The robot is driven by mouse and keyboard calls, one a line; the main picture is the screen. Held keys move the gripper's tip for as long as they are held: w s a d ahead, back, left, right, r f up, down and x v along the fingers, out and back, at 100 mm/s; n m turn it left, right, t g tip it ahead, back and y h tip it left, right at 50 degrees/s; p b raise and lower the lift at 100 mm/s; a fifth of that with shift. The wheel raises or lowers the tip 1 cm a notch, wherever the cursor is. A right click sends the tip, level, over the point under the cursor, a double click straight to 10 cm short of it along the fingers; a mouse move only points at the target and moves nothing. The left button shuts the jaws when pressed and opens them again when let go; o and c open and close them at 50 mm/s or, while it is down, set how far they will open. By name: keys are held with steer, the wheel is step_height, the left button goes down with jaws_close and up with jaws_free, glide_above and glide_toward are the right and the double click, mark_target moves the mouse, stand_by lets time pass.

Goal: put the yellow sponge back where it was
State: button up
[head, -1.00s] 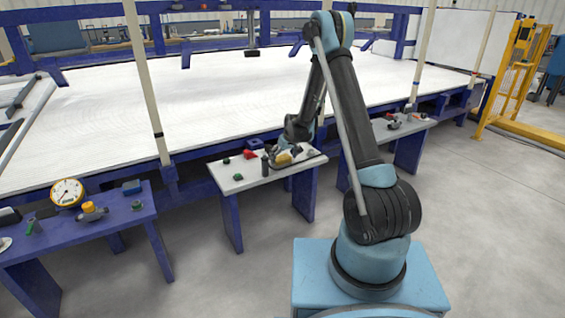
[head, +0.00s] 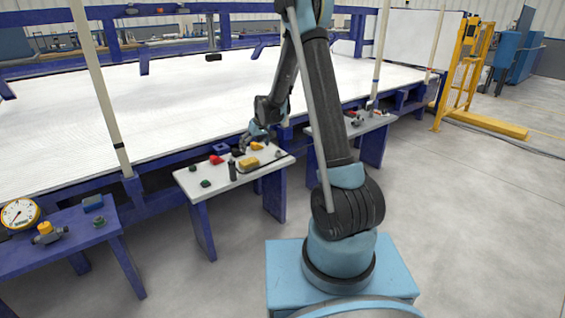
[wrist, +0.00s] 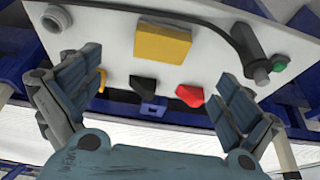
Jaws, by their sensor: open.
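The yellow sponge (head: 249,163) lies on the small white-topped table (head: 190,182), near its middle. In the wrist view the sponge (wrist: 163,42) is a flat yellow block lying on the white top, apart from my fingers. My gripper (head: 254,136) is above the far edge of that table, beyond the sponge. In the wrist view my gripper (wrist: 158,85) has its fingers spread wide with nothing between them.
A dark green item (head: 205,183) sits at the table's left. Other small tables stand left and right.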

steer(key=s+d+r+m+h, duration=0.1)
steer(key=s+d+r+m, duration=0.1)
steer(key=s+d+r, duration=0.75)
steer(key=s+d+r+m, duration=0.1)
steer(key=s+d+r, duration=0.55)
steer(key=s, duration=0.65)
steer(key=s+d+f+m, duration=0.1)
steer(key=s+d, duration=0.1)
steer(key=s, duration=0.6)
steer(key=s+d+f+m+g+h, duration=0.1)
steer(key=s+d+f, duration=0.1)
steer(key=s, duration=0.7)
steer(key=s+d+f+m, duration=0.1)
steer(key=s+d, duration=0.3)
steer(key=s, duration=0.5)
steer(key=shift+d+f+m+h, duration=0.15)
steer(key=shift+f+m+h, duration=0.15)
steer(key=shift+f, duration=0.05)
steer(key=shift+w+f, duration=0.2)
steer(key=shift+w, duration=0.25)
